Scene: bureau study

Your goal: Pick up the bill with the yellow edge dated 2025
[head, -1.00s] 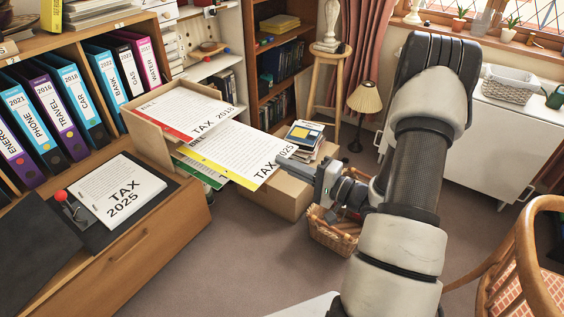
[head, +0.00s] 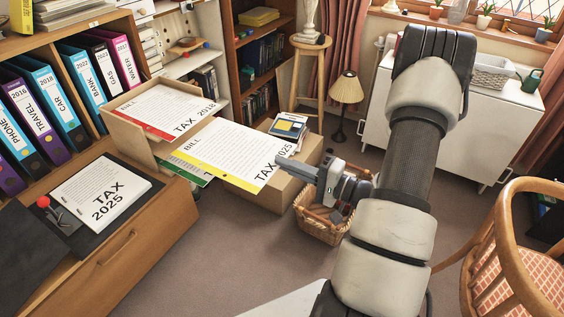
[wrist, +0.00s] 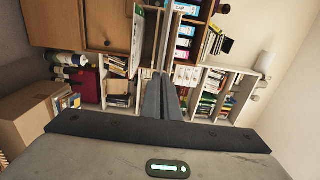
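The yellow-edged bill (head: 232,150) is a white sheet marked BILL and TAX, with a large date ending in 25. It lies roughly level and sticks far out of the wooden letter tray (head: 128,136) towards the right. My gripper (head: 283,161) is at its right end, with the fingers over the printed date and covering part of it. In the wrist view my gripper's fingers (wrist: 164,98) are close together, and thin sheets show nearly edge-on beyond them. The gripper appears shut on the bill.
A red-edged TAX 2018 bill (head: 165,108) lies on the tray's upper level. A green-edged sheet (head: 187,168) is below the yellow one. A TAX 2025 paper (head: 95,185) lies on the cabinet. A cardboard box, a wicker basket (head: 318,228) and a chair (head: 515,250) stand around; carpet is open in front.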

